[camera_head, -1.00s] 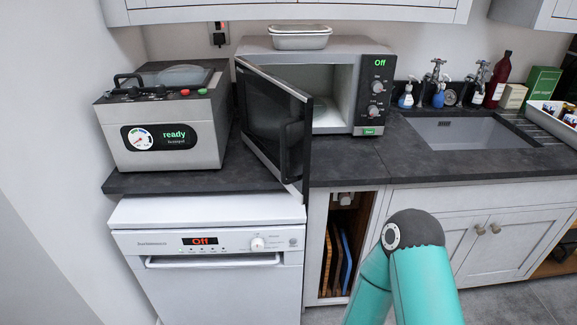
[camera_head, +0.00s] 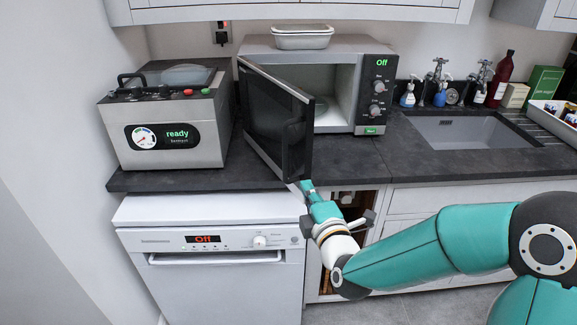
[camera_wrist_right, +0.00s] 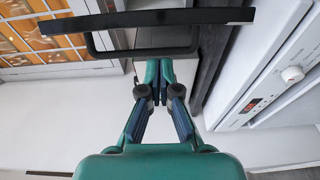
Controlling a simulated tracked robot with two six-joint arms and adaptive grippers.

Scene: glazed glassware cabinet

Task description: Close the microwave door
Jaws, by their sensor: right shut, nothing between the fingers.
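The grey microwave (camera_head: 373,95) stands on the dark worktop with its door (camera_head: 275,120) swung wide open toward me. The door's dark panel faces left and front, its free edge at the right over the worktop's front edge. My right gripper (camera_head: 305,186) is shut and empty, with its fingertips just below the door's lower free corner; I cannot tell whether they touch. In the right wrist view, the shut fingers (camera_wrist_right: 160,78) point toward the door's dark edge (camera_wrist_right: 150,18) and its looped handle (camera_wrist_right: 140,51). My left gripper is not in view.
A steel vacuum machine (camera_head: 170,130) stands left of the door. A lidded metal box (camera_head: 302,37) sits on top of the microwave. A white dishwasher (camera_head: 210,240) is under the worktop. The sink (camera_head: 475,132) and taps are at the right.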

